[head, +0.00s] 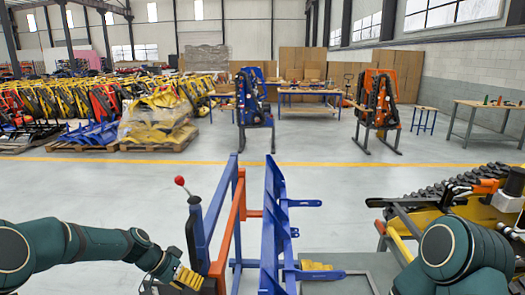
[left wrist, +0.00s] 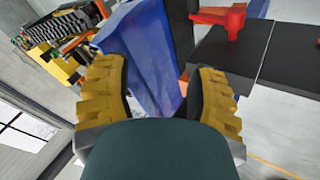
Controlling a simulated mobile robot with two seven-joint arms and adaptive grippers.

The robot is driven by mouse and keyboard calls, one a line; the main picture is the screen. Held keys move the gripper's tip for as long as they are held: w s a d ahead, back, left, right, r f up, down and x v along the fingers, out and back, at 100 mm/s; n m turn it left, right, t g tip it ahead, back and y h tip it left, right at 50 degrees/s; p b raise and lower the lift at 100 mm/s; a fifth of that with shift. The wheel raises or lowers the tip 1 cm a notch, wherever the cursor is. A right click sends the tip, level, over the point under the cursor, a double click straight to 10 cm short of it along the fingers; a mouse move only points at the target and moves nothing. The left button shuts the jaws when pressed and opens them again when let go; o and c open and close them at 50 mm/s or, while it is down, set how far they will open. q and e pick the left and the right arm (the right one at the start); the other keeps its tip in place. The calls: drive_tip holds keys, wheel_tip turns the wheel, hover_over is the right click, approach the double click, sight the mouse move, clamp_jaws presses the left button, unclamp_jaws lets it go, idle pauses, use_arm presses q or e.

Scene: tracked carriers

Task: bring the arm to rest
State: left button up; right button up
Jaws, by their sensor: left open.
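My left arm (head: 90,245) reaches in from the left of the head view, low in the picture. Its gripper (head: 185,278) has yellow ribbed fingers, close to the blue and orange upright frame (head: 238,215). In the left wrist view the two fingers of this gripper (left wrist: 162,95) stand apart, open. A blue post (left wrist: 145,50) shows beyond and between them; I cannot tell whether they touch it. My right arm (head: 455,255) shows only as a dark green part at the lower right; I cannot make out its gripper.
A lever with a red knob (head: 180,181) stands near my left gripper. A blue upright frame with tabs (head: 273,225) stands at the middle. A tracked yellow machine (head: 470,185) is at the right. The floor beyond is clear up to the orange and blue carriers.

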use_arm(q)
drive_tip(key=s+d+f+n+y, duration=0.2)
drive_tip(key=s+d+f, duration=0.35)
drive_tip(key=f, duration=0.45)
drive_tip(key=s+d+f+n, duration=0.2)
drive_tip(key=s+f, duration=0.2)
drive_tip(key=s, duration=0.5)
drive_tip(key=s+d+f+n+y+b, duration=0.1)
drive_tip(key=s+f, duration=0.3)
drive_tip(key=s, duration=0.5)
drive_tip(key=shift+d+f+n+t+y, duration=0.3)
drive_tip(key=shift+d+n, duration=0.45)
drive_tip(key=shift+n, duration=0.15)
